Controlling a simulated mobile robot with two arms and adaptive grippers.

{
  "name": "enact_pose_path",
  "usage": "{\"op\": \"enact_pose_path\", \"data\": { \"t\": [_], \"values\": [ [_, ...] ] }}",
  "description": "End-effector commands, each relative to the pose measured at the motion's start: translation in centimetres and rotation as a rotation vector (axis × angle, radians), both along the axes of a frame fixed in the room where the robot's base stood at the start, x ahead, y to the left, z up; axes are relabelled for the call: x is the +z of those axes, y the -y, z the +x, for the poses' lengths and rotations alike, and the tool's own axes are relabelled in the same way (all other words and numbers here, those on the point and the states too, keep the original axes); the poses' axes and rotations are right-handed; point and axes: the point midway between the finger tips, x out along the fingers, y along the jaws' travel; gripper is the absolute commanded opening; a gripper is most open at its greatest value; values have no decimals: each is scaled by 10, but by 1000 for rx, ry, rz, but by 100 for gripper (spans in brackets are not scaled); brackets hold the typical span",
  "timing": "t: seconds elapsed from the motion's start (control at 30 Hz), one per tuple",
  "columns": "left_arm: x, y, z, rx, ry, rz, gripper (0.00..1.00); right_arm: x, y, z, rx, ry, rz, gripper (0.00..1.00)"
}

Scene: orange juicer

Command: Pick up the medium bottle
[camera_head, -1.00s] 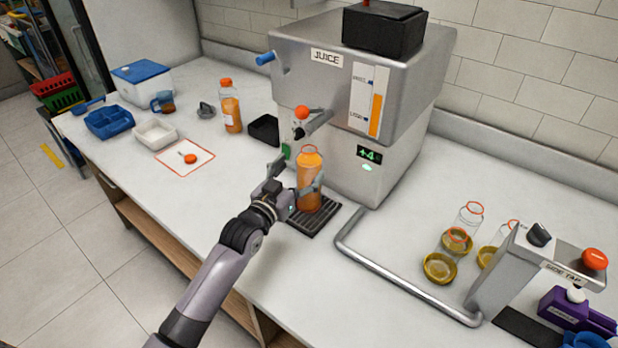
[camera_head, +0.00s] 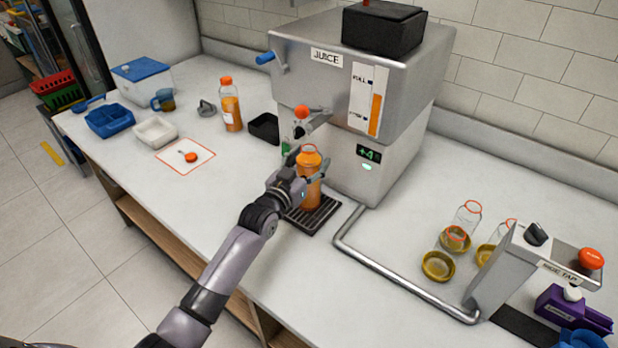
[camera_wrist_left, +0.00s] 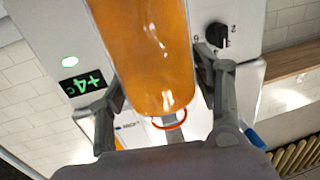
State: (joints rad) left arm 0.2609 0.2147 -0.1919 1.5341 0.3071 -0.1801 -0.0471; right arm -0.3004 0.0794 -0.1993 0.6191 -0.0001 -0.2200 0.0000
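An orange juice-filled bottle (camera_head: 310,182) with an orange-red ring at its neck stands upright on the dark drip tray (camera_head: 326,221) under the juicer (camera_head: 290,100). My left gripper (camera_head: 310,172) is at the bottle, with one finger on each side. In the left wrist view the bottle (camera_wrist_left: 150,50) fills the space between the fingers, close to both; whether they press on it is hard to tell. No view marks which bottle is the medium one. My right gripper is not in view.
A capped juice bottle (camera_head: 231,106) stands left of the juicer, beside a black box (camera_head: 264,128). Clear empty bottles (camera_head: 467,215) and a side tap (camera_head: 520,255) stand at right, beyond a metal rail (camera_head: 400,277). The counter front-left of the tray is clear.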

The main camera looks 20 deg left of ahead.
Motion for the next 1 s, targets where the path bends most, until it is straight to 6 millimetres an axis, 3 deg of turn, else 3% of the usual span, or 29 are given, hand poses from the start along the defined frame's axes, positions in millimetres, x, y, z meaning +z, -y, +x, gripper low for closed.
{"op": "enact_pose_path", "data": {
  "t": [0.83, 1.0],
  "values": [
    [0, 0, 0, 0, -1, 0, 1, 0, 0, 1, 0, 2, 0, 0],
    [3, 0, 0, 0, 6, -1, 0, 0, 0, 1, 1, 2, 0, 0]
  ]
}}
